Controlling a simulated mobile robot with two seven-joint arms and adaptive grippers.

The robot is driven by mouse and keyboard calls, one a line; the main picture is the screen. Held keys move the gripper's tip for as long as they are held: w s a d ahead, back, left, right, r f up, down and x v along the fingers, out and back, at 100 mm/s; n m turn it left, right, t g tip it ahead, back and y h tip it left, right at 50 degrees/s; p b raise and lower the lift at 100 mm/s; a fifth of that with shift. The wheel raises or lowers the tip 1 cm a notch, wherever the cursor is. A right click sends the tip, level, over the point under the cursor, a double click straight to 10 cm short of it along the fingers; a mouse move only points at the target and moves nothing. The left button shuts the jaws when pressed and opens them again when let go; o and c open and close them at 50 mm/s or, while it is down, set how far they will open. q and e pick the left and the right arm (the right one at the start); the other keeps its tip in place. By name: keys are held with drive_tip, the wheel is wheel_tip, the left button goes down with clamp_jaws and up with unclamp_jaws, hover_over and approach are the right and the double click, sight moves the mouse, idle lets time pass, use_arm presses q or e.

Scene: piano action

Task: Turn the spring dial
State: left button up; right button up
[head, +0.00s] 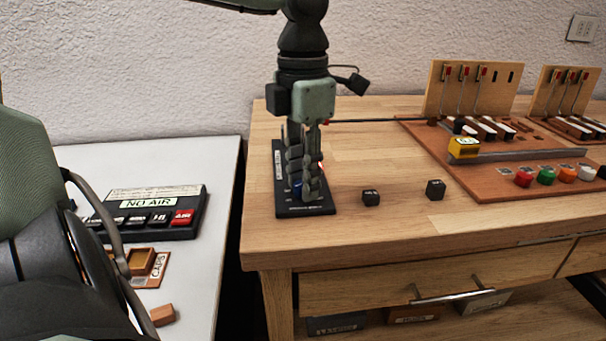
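My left gripper (304,188) points straight down over a small black base plate (305,211) at the left end of the wooden bench. Its fingers hide most of what stands on that plate. A pale label runs along the plate's left side. I take this device to be the spring dial, but its dial face is hidden. I cannot tell whether the fingers are closed on it or only around it. My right gripper is not in view.
Two small black blocks (371,198) (435,190) lie right of the plate. A brown board (480,190) holds a yellow block (464,148), coloured buttons and levers. A white table (80,160) at left bears a black "NO AIR" panel (150,228).

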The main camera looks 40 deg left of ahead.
use_arm(q)
clamp_jaws()
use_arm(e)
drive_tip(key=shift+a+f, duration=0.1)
use_arm(q)
drive_tip(key=shift+m+b, duration=0.55)
drive_tip(key=shift+m, duration=0.75)
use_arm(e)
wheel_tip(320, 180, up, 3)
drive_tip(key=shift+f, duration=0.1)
use_arm(q)
drive_tip(key=o, duration=0.5)
unclamp_jaws()
drive_tip(key=shift+r, duration=0.1)
wheel_tip(320, 180, up, 12)
drive_tip(key=shift+f, duration=0.1)
